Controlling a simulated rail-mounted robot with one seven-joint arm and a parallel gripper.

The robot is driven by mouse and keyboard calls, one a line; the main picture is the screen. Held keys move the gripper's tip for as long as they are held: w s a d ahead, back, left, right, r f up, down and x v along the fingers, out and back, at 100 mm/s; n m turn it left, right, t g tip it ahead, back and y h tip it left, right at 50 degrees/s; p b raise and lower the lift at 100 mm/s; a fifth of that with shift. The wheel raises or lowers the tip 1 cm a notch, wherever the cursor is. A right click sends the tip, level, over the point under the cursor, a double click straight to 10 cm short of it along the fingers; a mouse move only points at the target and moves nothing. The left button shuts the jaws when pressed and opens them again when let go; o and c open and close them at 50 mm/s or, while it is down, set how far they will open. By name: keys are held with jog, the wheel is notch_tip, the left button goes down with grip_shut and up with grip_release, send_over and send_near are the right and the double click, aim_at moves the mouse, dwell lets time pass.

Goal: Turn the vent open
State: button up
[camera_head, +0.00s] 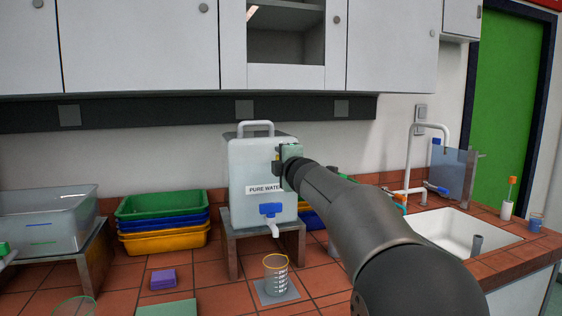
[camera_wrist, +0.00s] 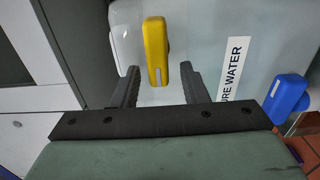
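The water tank (camera_head: 256,158) is a translucent box labelled "PURE WATER", on a stand at the middle of the bench. The vent, a yellow handle (camera_wrist: 156,50), is on the tank in the wrist view; my gripper hides it in the head view. My gripper (camera_wrist: 160,70) is open, with one dark finger on each side of the handle's near end. A gap shows on both sides, so it does not appear to be gripped. In the head view my gripper (camera_head: 278,161) is at the tank's upper right. The tank also shows in the wrist view (camera_wrist: 205,25).
A blue tap (camera_head: 269,210) is low on the tank front, above a beaker (camera_head: 276,271). Stacked coloured trays (camera_head: 163,222) stand left of the tank. A sink (camera_head: 461,232) is at right. Cabinets (camera_head: 140,45) hang above.

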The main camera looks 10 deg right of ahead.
jog(key=s+d+b, duration=0.1)
jog(key=s+d, duration=0.1)
jog(key=s, duration=1.5)
jog(key=shift+d+b, duration=0.3)
jog(key=shift+d, duration=0.1)
jog(key=shift+s, duration=0.1)
